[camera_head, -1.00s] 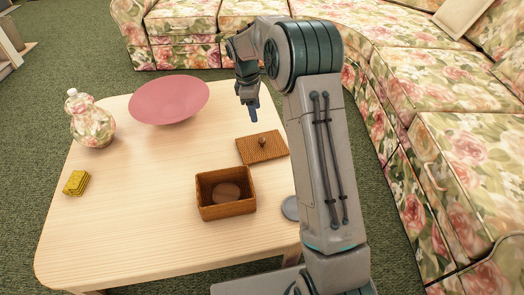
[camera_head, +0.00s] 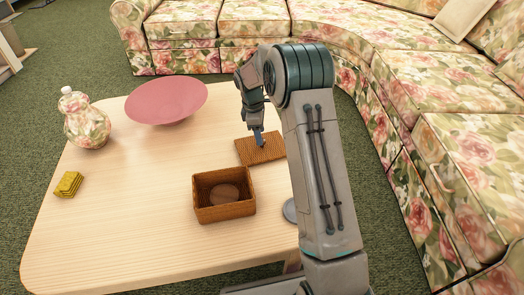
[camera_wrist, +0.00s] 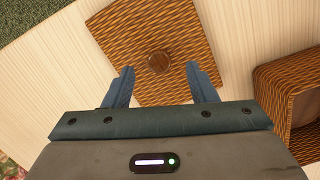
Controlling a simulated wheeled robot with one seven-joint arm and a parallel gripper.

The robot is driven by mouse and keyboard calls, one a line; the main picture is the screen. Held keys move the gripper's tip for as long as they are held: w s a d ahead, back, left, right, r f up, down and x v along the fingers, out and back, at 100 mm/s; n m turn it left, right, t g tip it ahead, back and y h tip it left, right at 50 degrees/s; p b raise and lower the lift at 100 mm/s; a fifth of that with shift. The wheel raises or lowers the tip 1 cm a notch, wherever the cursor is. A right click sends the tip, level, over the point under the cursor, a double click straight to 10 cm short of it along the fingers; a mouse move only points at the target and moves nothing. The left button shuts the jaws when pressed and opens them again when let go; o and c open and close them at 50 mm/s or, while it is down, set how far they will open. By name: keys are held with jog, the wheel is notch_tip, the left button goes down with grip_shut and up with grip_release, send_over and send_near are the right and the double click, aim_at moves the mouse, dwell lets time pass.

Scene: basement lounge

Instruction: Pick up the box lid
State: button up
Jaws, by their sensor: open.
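The box lid (camera_head: 252,152) is a flat brown woven square lying on the wooden table, with a round dark knob on top. The lid (camera_wrist: 178,25) also shows in the wrist view, its knob (camera_wrist: 159,63) between and just beyond my fingertips. My gripper (camera_head: 259,140) is open and empty, low over the lid; its two blue fingers (camera_wrist: 160,80) stand on either side of the knob in the wrist view. In the head view my fingers hide the knob. The open woven box (camera_head: 225,207) stands nearer than the lid, with a round brown item inside.
The table (camera_head: 120,235) also holds a pink bowl (camera_head: 166,101), a floral vase (camera_head: 87,120), a yellow stack (camera_head: 68,184) and a grey disc (camera_head: 290,211), partly behind my arm. A floral sofa (camera_head: 450,95) runs along the back and right. The table's front left is clear.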

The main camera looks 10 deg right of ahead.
jog(key=f, duration=0.1)
jog(key=f+b, duration=0.1)
jog(key=f, duration=0.1)
jog(key=shift+d+f, duration=0.15)
jog(key=shift+d, duration=0.1)
grip_shut()
